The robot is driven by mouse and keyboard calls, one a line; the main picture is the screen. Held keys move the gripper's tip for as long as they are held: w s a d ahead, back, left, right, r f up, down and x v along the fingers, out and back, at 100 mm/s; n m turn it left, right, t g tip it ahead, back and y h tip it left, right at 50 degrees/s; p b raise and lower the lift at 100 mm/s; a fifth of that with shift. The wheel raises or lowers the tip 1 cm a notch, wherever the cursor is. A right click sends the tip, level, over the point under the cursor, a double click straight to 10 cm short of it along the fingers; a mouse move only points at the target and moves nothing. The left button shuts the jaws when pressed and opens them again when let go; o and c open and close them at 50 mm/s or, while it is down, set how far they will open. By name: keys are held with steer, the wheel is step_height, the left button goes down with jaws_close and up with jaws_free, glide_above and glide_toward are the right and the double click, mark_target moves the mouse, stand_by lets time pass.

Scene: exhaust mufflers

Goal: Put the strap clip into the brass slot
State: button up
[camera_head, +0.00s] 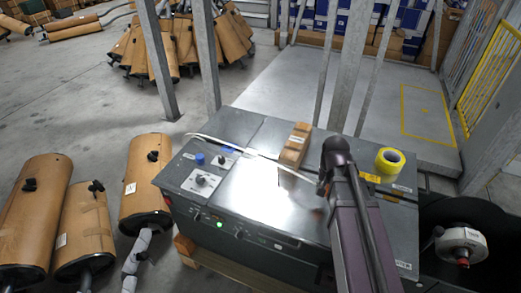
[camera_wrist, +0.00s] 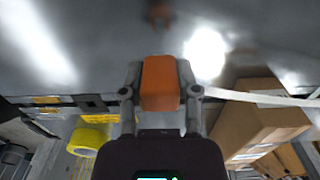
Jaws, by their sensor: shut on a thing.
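My gripper (camera_wrist: 160,92) is shut on an orange-brown block, which I take to be the strap clip (camera_wrist: 160,80), held between its two fingers. In the head view my gripper (camera_head: 323,188) is over the shiny top of the grey machine, and the clip is mostly hidden by my arm. A small blurred copper-brown thing (camera_wrist: 158,14) shows ahead of the clip at the top of the wrist view, apart from it. It may be the brass slot, but its shape is unclear.
The grey strapping machine (camera_head: 256,205) carries a cardboard box (camera_head: 294,145), a yellow tape roll (camera_head: 390,160) and a control knob panel. A white strap (camera_head: 230,145) runs across its top. Wrapped mufflers (camera_head: 85,222) stand on the floor at left. Steel posts rise behind.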

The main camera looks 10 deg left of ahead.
steer(key=w+a+r+p, duration=0.2)
steer(key=a+r+p, duration=0.2)
steer(key=a, duration=0.7)
steer(key=w+a+r+p, duration=0.3)
steer(key=a+r+p, duration=0.1)
steer(key=a, duration=0.7)
steer(key=shift+w+a+r+p, duration=0.15)
steer(key=shift+r+p, duration=0.25)
steer(key=shift+r, duration=0.05)
steer(key=shift+w+d, duration=2.3)
steer(key=shift+d, duration=1.75)
steer(key=shift+w+d, duration=2.3)
steer(key=shift+d, duration=1.75)
steer(key=d+f+b, duration=0.2)
steer(key=s+d+f+b, duration=0.1)
steer(key=d+f+b, duration=0.1)
steer(key=d, duration=0.1)
steer(key=d+f+b, duration=0.2)
steer(key=d, duration=0.1)
steer(key=shift+s+d+f+b, duration=0.1)
steer(key=shift+s+f+b, duration=0.2)
steer(key=shift+s, duration=0.05)
steer(key=shift+s+d+f+b, duration=0.1)
steer(key=shift+d+f+b, duration=0.3)
steer(key=shift+d, duration=0.15)
steer(key=shift+s+d+f+b, duration=0.1)
steer(key=shift+d+f+b, duration=0.25)
steer(key=shift+d, duration=0.2)
steer(key=shift+f, duration=0.15)
